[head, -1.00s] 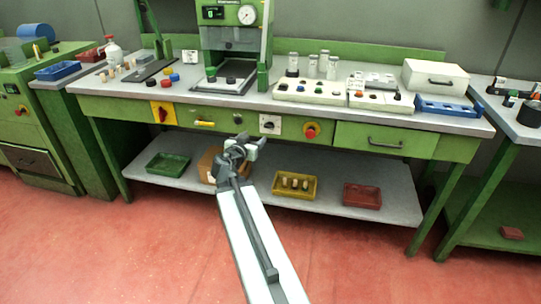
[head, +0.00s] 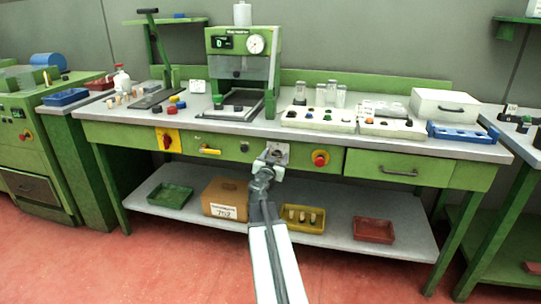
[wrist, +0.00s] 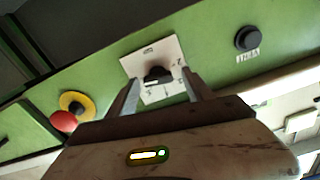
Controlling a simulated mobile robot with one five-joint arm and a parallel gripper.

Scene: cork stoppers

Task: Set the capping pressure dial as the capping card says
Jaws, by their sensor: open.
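The dial is a black knob (wrist: 157,75) on a white square plate (wrist: 172,48) with small numerals around it, set in the green bench front. In the head view its plate (head: 280,147) is partly covered by my gripper (head: 270,157). In the wrist view my gripper (wrist: 160,88) is open, its fingers on either side of the knob's lower part. I cannot tell whether they touch it, and the knob's pointer is not clear. A small white card (head: 197,86) stands on the bench left of the press; its writing is too small to read.
A red mushroom button on a yellow base (head: 320,159) is right of the dial, and a dark round button (head: 244,147) is left. A yellow handle (head: 210,151) sticks out further left. Trays and a cardboard box (head: 225,198) stand on the shelf below.

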